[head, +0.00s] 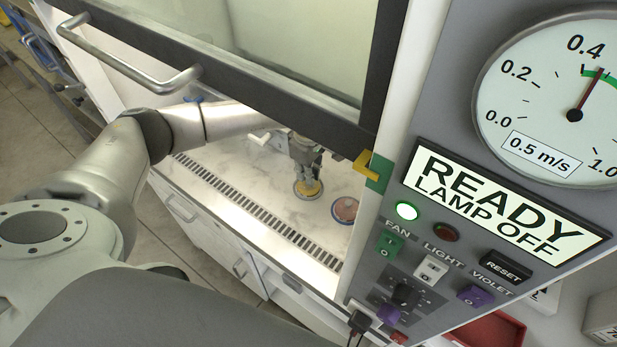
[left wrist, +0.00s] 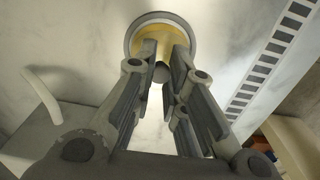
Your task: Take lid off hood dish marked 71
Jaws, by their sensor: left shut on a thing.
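A round dish with yellow contents (head: 307,190) stands on the hood's pale work surface in the head view. It also shows in the left wrist view (left wrist: 160,20), with a pale rim. My left gripper (head: 304,176) reaches down over it under the raised sash. In the left wrist view my left gripper (left wrist: 163,62) is shut on the lid, at a small grey knob between the fingers. I cannot tell whether the lid touches the dish. A second dish, reddish brown (head: 345,209), stands to the right. No number can be read on either dish. My right gripper is out of view.
The dark sash frame (head: 250,75) with its metal handle crosses above my left arm. A slotted grille (head: 260,215) runs along the hood's front edge. The control panel at right reads READY, LAMP OFF (head: 500,205). A white handle-like piece (left wrist: 42,95) lies left of the gripper.

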